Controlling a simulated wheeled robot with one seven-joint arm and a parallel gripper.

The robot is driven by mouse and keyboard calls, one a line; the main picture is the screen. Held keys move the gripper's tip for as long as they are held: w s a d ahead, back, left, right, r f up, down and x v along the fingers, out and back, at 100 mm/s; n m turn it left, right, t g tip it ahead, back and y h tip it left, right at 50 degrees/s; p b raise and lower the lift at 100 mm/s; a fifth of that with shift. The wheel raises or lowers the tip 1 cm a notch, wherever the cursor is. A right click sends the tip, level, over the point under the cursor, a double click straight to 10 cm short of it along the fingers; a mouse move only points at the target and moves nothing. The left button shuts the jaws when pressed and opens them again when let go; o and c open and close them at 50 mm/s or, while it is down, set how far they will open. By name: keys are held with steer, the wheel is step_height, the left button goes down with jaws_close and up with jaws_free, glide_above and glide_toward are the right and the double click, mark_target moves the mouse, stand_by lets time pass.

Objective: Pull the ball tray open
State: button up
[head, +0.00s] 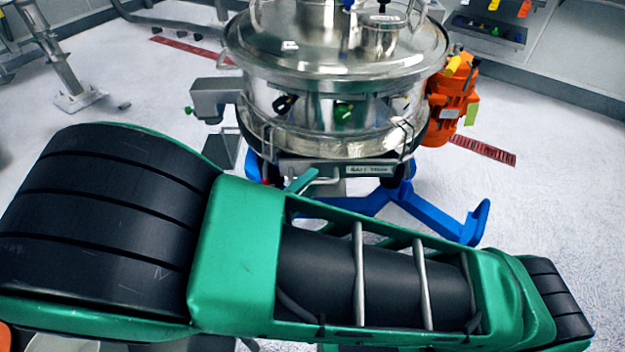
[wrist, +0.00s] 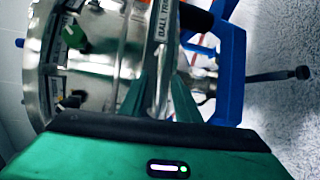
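The ball tray (head: 365,169) is a flat metal drawer front with a printed label, low on the front of the steel sifter (head: 335,95). Its bar handle (head: 322,180) sticks out at the left of the label. In the wrist view the tray label (wrist: 161,22) appears turned sideways. My gripper (wrist: 160,82) has its two green fingers apart, on either side of the handle area. In the head view a green fingertip (head: 302,181) shows beside the handle; my arm hides the rest. Contact with the handle cannot be made out. The tray appears flush under the sifter body.
A blue wheeled base (head: 440,215) spreads under the sifter, one leg reaching right. An orange motor (head: 453,98) is on the sifter's right side, a grey box (head: 213,99) on its left. A metal stand (head: 70,75) is at far left.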

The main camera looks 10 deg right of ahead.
steer(key=shift+x, duration=0.95)
jaws_close()
steer(key=shift+s+d, duration=0.1)
